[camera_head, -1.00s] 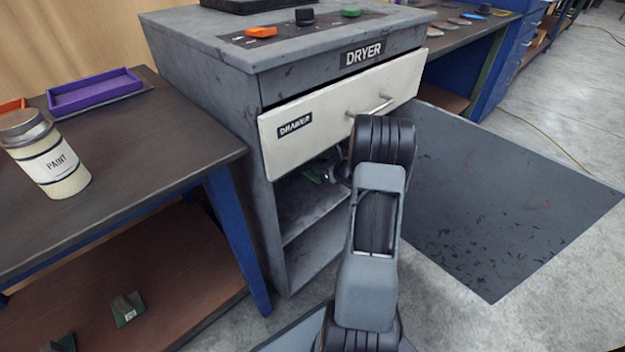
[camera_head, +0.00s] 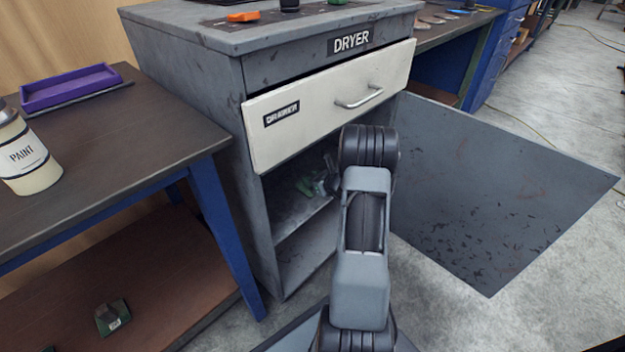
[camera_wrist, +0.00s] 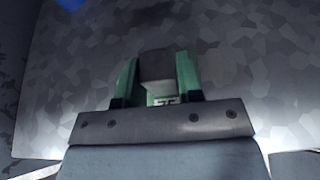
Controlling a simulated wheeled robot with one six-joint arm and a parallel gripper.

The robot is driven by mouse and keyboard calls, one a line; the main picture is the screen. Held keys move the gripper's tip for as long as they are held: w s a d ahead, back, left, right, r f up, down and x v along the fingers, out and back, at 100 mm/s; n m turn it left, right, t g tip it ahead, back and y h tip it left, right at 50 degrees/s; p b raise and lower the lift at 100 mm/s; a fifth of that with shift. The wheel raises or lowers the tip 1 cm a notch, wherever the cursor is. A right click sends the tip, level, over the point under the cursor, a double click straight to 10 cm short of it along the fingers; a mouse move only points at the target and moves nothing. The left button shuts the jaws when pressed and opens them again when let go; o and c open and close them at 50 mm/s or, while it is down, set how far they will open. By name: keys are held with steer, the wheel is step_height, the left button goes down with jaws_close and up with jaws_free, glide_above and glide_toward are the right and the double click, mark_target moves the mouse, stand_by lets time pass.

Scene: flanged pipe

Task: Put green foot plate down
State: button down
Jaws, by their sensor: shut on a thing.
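My gripper (camera_wrist: 155,98) is shut on a green foot plate (camera_wrist: 187,75) with a grey block on it, seen in the wrist view. A small pale label shows on its near side. In the head view the green plate (camera_head: 308,186) shows partly in the open compartment of the dryer (camera_head: 240,75), under its drawer, at the upper shelf. My arm hides much of my gripper there. I cannot tell whether the plate touches the shelf. The wrist view shows a mottled grey surface (camera_wrist: 260,65) beyond the plate.
The white drawer front (camera_head: 330,105) juts above the compartment. A similar green foot plate (camera_head: 112,317) lies on the brown lower shelf of the left table. A paint jar (camera_head: 25,160) and a purple tray (camera_head: 70,87) stand on that table.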

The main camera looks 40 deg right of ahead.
steer(key=shift+f, duration=0.15)
steer(key=c, duration=0.8)
jaws_free()
steer(key=shift+r, duration=0.2)
steer(key=shift+s+r+p, duration=0.2)
steer(key=shift+s+p, duration=0.1)
steer(key=p+v, duration=0.3)
steer(key=v, duration=0.8)
steer(key=shift+s+f+p, duration=0.1)
steer(key=shift+s+p, duration=0.1)
steer(key=shift+p, duration=0.1)
